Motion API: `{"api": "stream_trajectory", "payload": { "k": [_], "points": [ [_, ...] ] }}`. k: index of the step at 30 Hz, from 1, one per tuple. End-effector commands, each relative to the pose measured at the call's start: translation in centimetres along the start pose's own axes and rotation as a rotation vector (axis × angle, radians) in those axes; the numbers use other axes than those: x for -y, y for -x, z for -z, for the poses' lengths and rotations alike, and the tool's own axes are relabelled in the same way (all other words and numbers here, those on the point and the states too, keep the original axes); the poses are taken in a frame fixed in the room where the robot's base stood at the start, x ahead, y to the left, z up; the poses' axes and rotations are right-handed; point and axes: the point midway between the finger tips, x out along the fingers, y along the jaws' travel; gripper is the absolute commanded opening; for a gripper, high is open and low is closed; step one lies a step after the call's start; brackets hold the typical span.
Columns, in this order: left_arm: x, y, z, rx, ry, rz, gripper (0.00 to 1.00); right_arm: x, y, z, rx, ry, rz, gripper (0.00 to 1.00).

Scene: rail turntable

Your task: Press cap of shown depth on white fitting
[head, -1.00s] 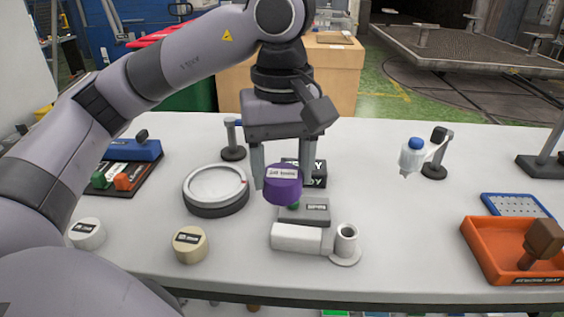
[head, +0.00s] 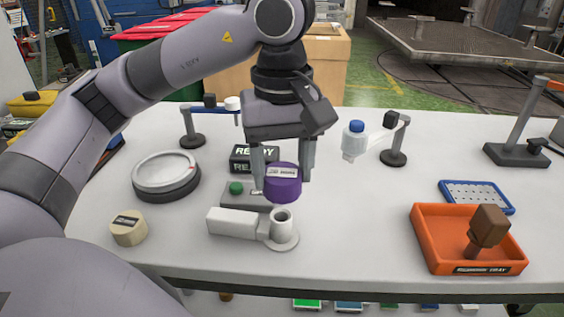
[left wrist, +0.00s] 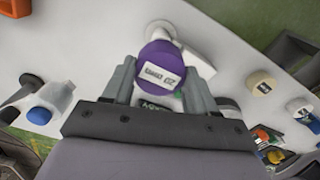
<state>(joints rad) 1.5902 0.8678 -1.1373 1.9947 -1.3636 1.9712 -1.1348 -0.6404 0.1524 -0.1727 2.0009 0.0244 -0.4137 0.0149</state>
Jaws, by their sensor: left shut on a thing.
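My left gripper (head: 283,178) is shut on a purple cap (head: 283,184) with a pale label, held above the table. The cap also shows between the fingers in the left wrist view (left wrist: 160,68). The white fitting (head: 281,226) is an upright hollow tube on a round flange, joined to a white block (head: 232,222). In the head view the cap hangs just behind and above the tube's open top, apart from it. A cream cap (head: 128,229) with a dark label sits at the front left of the table. My right gripper is not in view.
A grey box with a green button (head: 236,188) and a black READY sign (head: 252,157) stand behind the fitting. A round dial (head: 166,174) is at left. A blue-capped bottle (head: 354,141) is on a stand. An orange tray (head: 428,240) holds a brown-headed tool (head: 488,228).

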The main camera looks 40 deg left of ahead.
Motion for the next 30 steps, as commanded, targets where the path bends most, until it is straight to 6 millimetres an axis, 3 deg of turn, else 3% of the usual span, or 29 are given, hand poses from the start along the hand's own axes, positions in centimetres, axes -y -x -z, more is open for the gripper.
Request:
{"api": "stream_trajectory", "payload": {
  "k": [13,30],
  "points": [
    [0.0,-0.2,0.0,0.0,-0.003,0.001,0.29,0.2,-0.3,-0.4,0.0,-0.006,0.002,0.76],
    [0.0,-3.7,0.0,0.0,-0.003,0.0,0.29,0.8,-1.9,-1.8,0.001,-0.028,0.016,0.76]
  ]
}}
